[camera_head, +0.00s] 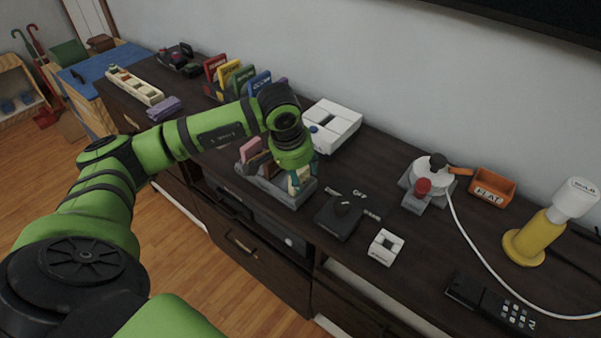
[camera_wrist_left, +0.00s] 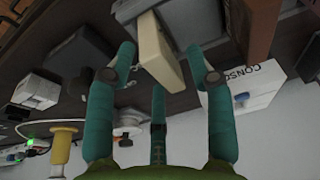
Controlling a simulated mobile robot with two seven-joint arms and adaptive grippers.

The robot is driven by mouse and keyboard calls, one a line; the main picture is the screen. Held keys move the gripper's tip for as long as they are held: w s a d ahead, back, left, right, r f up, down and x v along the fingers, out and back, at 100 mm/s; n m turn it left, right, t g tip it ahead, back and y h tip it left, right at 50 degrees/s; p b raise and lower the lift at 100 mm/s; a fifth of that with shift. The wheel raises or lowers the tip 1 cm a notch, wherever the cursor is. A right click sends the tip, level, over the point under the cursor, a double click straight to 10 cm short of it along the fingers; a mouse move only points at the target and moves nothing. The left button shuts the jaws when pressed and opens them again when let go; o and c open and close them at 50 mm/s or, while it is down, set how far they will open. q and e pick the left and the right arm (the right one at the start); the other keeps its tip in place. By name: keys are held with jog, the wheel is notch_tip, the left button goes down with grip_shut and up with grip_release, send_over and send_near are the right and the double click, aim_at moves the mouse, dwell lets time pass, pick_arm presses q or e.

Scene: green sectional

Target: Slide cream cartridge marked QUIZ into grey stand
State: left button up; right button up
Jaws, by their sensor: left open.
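The grey stand (camera_head: 286,197) sits near the front edge of the dark cabinet top. A cream cartridge (camera_head: 296,184) stands at the right end of the stand, partly hidden by my gripper. The wrist view shows the cream cartridge (camera_wrist_left: 163,55) against the grey stand (camera_wrist_left: 196,27); I cannot tell how deep it sits, and no marking is readable. My left gripper (camera_head: 304,181) is open, its teal fingers on either side of the cream cartridge in the wrist view (camera_wrist_left: 160,66), with gaps visible. Pink (camera_head: 251,146) and brown (camera_head: 262,162) cartridges stand in the stand's left part. My right gripper is not in view.
A white console (camera_head: 333,127) stands behind the stand. A black dial box (camera_head: 339,216) and a small white box (camera_head: 386,247) are to the right. A rack of coloured cartridges (camera_head: 234,80) stands at the back left. Some bare top lies right of the console.

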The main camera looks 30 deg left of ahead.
pick_arm(q)
jog(key=v, duration=1.1)
jog(key=shift+r, duration=0.2)
jog(key=shift+s, duration=0.1)
